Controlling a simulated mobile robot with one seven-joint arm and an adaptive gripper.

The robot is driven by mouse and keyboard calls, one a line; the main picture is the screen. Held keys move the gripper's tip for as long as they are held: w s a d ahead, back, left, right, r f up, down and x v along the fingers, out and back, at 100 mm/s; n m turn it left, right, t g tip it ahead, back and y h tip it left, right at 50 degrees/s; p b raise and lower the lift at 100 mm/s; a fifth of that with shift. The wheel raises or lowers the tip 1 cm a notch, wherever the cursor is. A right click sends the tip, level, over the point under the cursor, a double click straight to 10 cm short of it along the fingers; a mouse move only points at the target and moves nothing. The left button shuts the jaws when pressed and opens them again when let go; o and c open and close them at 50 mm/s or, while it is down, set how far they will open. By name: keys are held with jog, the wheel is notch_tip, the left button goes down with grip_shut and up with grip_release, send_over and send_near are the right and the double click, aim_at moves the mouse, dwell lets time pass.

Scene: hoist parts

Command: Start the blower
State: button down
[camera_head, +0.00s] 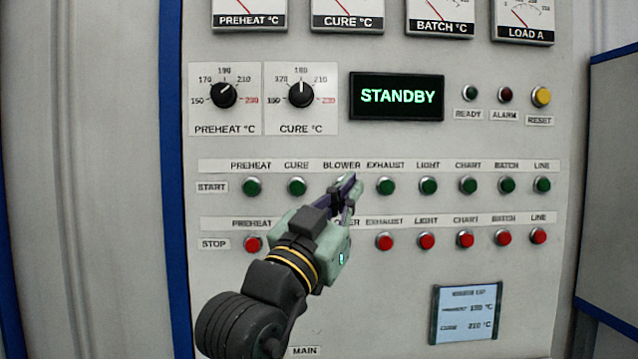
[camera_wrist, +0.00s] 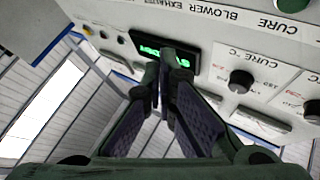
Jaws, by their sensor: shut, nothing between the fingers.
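The green START button for BLOWER (camera_head: 338,187) sits in the upper button row under its label, between CURE and EXHAUST. It is partly covered by my fingers in the head view. My gripper (camera_head: 349,181) is shut and empty, with its fingertips in front of this button. I cannot tell whether they touch it. In the wrist view the closed fingertips (camera_wrist: 164,58) overlap the panel near the green display text, and the button is hidden. The BLOWER STOP button is hidden behind my gripper in the head view.
The display (camera_head: 397,96) reads STANDBY. The CURE START button (camera_head: 297,186) and EXHAUST START button (camera_head: 386,186) flank the BLOWER button closely. Red STOP buttons (camera_head: 384,241) form the row below. Two knobs (camera_head: 301,94) and a yellow RESET button (camera_head: 541,96) are above.

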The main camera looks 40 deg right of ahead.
jog(key=shift+d, duration=0.15)
jog(key=w+d, duration=0.4)
jog(key=w, duration=0.3)
jog(key=shift+w+d+p, duration=0.2)
jog(key=shift+p, duration=0.15)
jog(key=shift+w+d, duration=0.1)
dwell(1.4)
jog(key=shift+w+d, duration=0.1)
jog(key=shift+w, duration=0.15)
jog(key=shift+w+d, duration=0.25)
jog(key=shift+w, duration=0.15)
dwell(1.0)
jog(key=shift+s, duration=0.1)
jog(key=shift+s+a, duration=0.45)
jog(key=shift+s, duration=0.2)
jog(key=shift+s, duration=0.1)
jog(key=shift+s+a+b, duration=0.25)
jog(key=shift+s+a, duration=0.4)
jog(key=shift+s, duration=0.35)
jog(key=shift+s+a+b, duration=0.25)
jog(key=shift+s+a, duration=0.4)
jog(key=shift+s, duration=0.35)
